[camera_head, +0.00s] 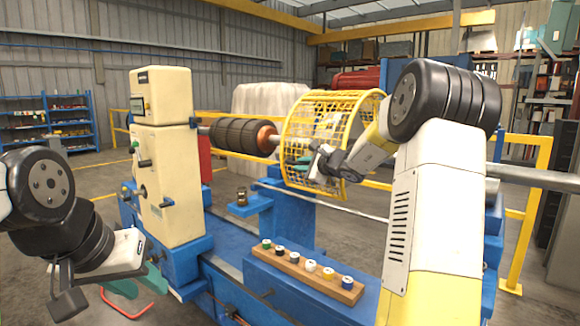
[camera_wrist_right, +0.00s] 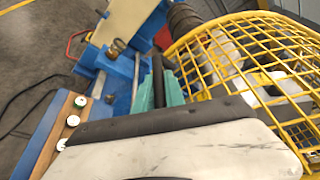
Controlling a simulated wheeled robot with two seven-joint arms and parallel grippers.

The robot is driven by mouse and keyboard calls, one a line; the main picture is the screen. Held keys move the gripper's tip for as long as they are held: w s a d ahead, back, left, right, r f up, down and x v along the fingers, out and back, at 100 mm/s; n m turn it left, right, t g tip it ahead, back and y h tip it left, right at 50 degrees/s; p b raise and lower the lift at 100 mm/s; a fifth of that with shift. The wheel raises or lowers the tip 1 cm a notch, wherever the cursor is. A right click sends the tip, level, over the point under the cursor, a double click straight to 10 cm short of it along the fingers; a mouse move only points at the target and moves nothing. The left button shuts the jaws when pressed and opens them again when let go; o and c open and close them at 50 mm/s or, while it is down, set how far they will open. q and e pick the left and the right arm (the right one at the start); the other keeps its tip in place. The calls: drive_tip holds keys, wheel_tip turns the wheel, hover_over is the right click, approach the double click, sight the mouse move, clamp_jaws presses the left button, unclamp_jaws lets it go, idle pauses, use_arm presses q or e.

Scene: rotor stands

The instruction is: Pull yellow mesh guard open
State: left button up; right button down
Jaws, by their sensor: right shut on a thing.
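The yellow mesh guard (camera_head: 318,108) is a curved cage around the shaft on the blue machine, right of the dark rotor. In the right wrist view the guard (camera_wrist_right: 225,55) fills the right side, its mesh close to the fingers. My right gripper (camera_head: 300,163) is at the guard's near side. Its teal fingers (camera_wrist_right: 168,88) are shut on a dark bar, which looks like the guard's handle; the grip is partly hidden by my wrist. My left gripper (camera_head: 138,284) is low at the left, empty, its teal fingers apart.
The dark rotor (camera_head: 240,135) lies on the shaft beside the cream control column (camera_head: 165,150). A wooden strip (camera_head: 300,271) with several small coloured spools sits on the blue bed in front. A yellow railing (camera_head: 528,215) stands at the right.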

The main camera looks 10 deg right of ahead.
drive_tip(key=s+d, duration=1.5)
drive_tip(key=s, duration=0.5)
drive_tip(key=shift+s+d, duration=0.15)
drive_tip(key=shift+d, duration=0.25)
drive_tip(key=c, duration=1.4)
unclamp_jaws()
drive_tip(key=v, duration=0.7)
drive_tip(key=shift+s, duration=0.4)
drive_tip(key=shift+d+r, duration=0.1)
